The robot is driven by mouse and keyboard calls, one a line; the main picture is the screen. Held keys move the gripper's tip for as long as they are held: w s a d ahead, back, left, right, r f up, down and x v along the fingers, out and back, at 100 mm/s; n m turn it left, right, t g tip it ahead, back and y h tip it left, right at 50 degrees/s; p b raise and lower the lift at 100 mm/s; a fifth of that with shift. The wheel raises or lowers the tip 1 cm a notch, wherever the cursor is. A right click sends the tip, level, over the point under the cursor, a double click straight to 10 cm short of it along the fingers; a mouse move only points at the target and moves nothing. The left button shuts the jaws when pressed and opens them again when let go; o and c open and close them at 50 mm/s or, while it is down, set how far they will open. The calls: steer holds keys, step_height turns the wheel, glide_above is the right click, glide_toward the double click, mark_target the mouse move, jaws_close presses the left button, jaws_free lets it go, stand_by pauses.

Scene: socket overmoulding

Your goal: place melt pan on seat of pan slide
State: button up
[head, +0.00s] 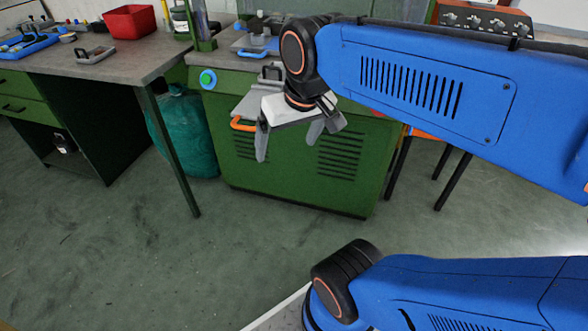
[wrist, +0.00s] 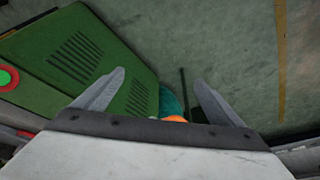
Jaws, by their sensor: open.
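My gripper (head: 289,143) is open and empty in the head view, in front of the green machine and pointing down. In the wrist view its two fingers (wrist: 157,92) are wide apart with nothing between them. A grey plate with an orange handle (head: 242,125), which looks like the pan slide, juts from the machine front, left of and behind my gripper. A bit of orange (wrist: 176,118) shows low between the fingers in the wrist view. A dark-handled grey part (head: 271,73) is at the slide's back, partly hidden by my wrist. I cannot tell whether it is the melt pan.
The green machine (head: 270,165) has a green button (head: 208,79). The left workbench (head: 120,66) holds a shallow grey tray with a handle (head: 95,55), a red bin (head: 130,21) and a blue tray (head: 28,46). A teal bag (head: 186,135) stands between them. The front floor is clear.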

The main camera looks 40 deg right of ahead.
steer(key=s+a+f+n, duration=0.1)
steer(key=s+f, duration=0.3)
steer(key=f, duration=0.1)
steer(key=shift+t, duration=0.4)
steer(key=shift+r, duration=0.1)
